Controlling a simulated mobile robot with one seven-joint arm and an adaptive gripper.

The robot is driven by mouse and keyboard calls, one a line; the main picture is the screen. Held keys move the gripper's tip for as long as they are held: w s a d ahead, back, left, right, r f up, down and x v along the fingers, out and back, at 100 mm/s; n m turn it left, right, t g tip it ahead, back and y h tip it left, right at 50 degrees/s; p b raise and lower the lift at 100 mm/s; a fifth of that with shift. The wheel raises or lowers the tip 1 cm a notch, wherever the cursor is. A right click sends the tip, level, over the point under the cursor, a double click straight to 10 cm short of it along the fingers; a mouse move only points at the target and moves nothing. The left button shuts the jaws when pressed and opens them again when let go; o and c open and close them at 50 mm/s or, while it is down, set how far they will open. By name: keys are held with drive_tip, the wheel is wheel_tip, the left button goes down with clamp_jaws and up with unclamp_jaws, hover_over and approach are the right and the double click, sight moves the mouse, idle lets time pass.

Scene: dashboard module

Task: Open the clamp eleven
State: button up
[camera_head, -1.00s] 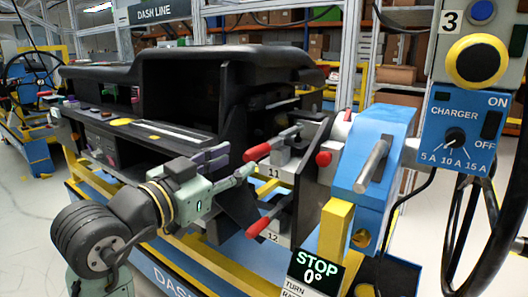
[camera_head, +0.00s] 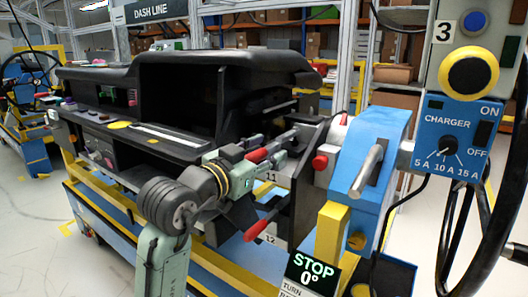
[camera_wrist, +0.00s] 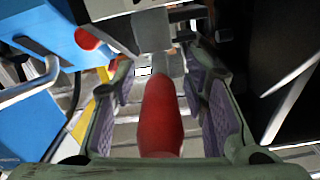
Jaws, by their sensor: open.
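Clamp eleven (camera_head: 288,146) is on the right end of the dashboard module, above a label reading 11 (camera_head: 271,177). Its red handle (camera_head: 257,155) points left toward my arm. My gripper (camera_head: 252,158) is at this handle and partly covers it. In the wrist view, the red handle (camera_wrist: 160,115) lies lengthwise between the two purple-padded fingers of my gripper (camera_wrist: 160,75). The fingers are open, with a visible gap on both sides of the handle. The clamp's metal body (camera_wrist: 153,32) is ahead, beyond the fingertips.
A second red-handled clamp (camera_head: 260,226) is below, by label 12 (camera_head: 271,240). A red knob (camera_head: 320,161) and a blue unit with a grey bar (camera_head: 367,170) stand close on the right. A yellow post (camera_head: 332,231) and STOP sign (camera_head: 313,266) are in front.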

drive_tip(key=shift+c, duration=0.5)
clamp_jaws()
idle(0.3)
